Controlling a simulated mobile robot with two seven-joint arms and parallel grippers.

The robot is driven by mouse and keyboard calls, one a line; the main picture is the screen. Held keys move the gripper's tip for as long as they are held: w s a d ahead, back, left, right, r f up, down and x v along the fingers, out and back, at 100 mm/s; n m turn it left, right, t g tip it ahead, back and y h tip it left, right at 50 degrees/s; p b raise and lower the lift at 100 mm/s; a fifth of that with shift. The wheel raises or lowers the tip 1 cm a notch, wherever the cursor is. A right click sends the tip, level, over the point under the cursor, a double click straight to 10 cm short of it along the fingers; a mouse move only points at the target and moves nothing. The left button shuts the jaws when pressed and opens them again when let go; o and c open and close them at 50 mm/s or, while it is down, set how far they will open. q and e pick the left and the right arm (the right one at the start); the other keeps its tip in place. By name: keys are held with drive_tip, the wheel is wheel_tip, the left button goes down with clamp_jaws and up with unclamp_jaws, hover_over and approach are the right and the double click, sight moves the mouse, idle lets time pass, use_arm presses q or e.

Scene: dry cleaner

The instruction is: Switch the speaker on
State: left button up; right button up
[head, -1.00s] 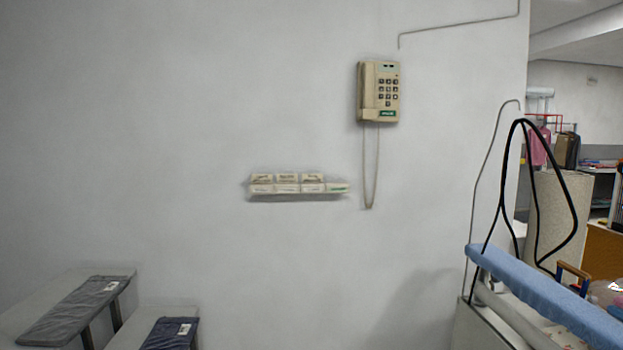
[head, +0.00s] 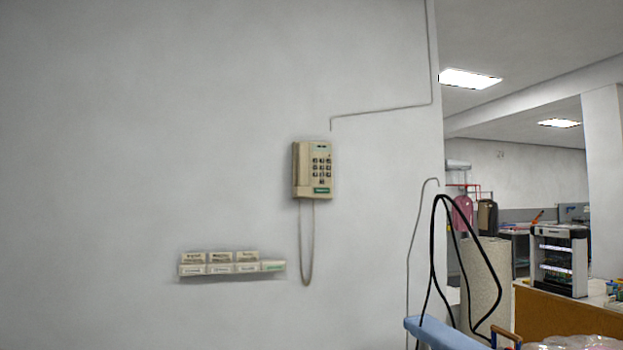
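No speaker that I can make out for certain is in the head view. A beige keypad telephone (head: 313,170) hangs on the white wall, its cord looping below it. A black and silver boxy device (head: 559,260) stands on a brown counter at the right; I cannot tell what it is. Neither of my grippers is in view.
A small wall rack of labelled boxes (head: 232,263) is at lower left. A blue padded ironing board (head: 440,334) with black cables above it stands at lower right. Beyond the wall's edge, a room opens with a brown counter (head: 565,318) and a speckled pillar (head: 485,285).

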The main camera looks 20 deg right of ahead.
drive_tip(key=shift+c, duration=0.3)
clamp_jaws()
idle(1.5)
